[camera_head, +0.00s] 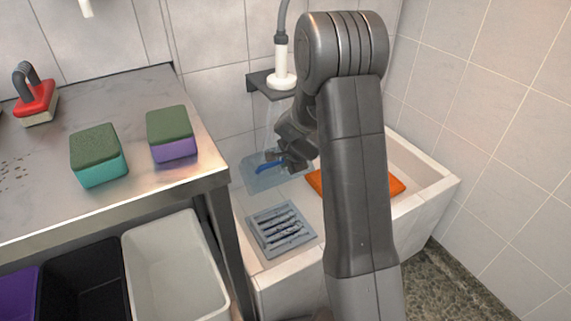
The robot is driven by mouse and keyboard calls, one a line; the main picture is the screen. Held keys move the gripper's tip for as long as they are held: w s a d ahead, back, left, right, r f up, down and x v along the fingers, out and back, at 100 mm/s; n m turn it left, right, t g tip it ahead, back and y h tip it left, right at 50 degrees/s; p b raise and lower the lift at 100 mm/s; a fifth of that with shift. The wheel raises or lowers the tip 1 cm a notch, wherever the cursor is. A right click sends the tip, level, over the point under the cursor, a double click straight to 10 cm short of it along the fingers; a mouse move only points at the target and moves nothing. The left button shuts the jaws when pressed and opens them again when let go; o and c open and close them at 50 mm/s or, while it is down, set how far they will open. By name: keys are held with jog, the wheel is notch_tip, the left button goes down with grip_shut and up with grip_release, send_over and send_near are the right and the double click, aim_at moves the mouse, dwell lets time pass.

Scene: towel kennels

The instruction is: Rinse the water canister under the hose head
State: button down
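The hose head (282,76) is white and sits upright at a dark wall bracket, with a grey hose rising from it. Below it, in the pale sink, is a translucent bluish container (262,182) with a bright blue part (270,166), which looks like the water canister. My gripper (284,163) is low in the sink, right at the blue part. My arm and wrist hide much of it, so I cannot tell whether the fingers are closed on the blue part. Faint pale streaks show in the air between the bracket and the container.
The pale sink (436,190) holds a grey drain grate (281,230) in front and an orange item (397,186) partly behind my arm. The steel counter (60,205) at left carries two sponges (98,160) and a red-backed brush (36,101). Bins (172,268) stand below.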

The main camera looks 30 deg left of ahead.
dwell(0.4)
jog(key=s+d+b, duration=0.6)
jog(key=d+b, duration=0.1)
jog(key=d, duration=0.5)
jog(key=shift+s+d, duration=0.2)
jog(key=shift+s, duration=0.1)
jog(key=shift+r, duration=0.15)
dwell(0.9)
